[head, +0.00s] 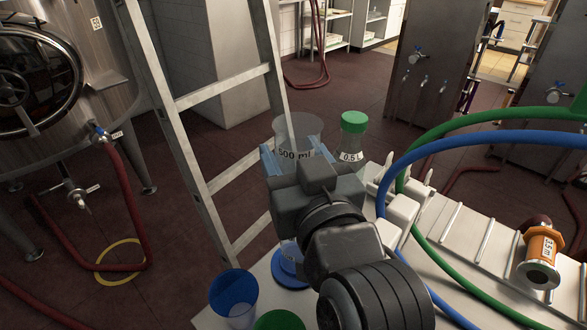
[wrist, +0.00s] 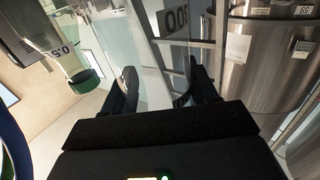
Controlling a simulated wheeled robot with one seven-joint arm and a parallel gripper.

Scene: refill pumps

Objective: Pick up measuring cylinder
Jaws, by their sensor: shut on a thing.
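The measuring cylinder (head: 297,130) is clear and labelled "500 ml" in the head view. My gripper (head: 292,160) is around it just below the label, largely hidden behind my wrist. In the wrist view, my gripper (wrist: 163,92) has its dark fingers on either side of the clear cylinder (wrist: 150,55), and part of its label shows. A blue round base (head: 289,272) shows below my gripper in the head view. My wrist hides what lies between, so I cannot tell whether the cylinder is clear of the surface.
A green-capped bottle (head: 352,142) marked "0.5" stands close to the right of the cylinder. A blue cup (head: 233,293) and a green one (head: 279,320) are at the front. Blue (head: 480,138) and green hoses arch on the right. A metal ladder (head: 190,130) stands behind.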

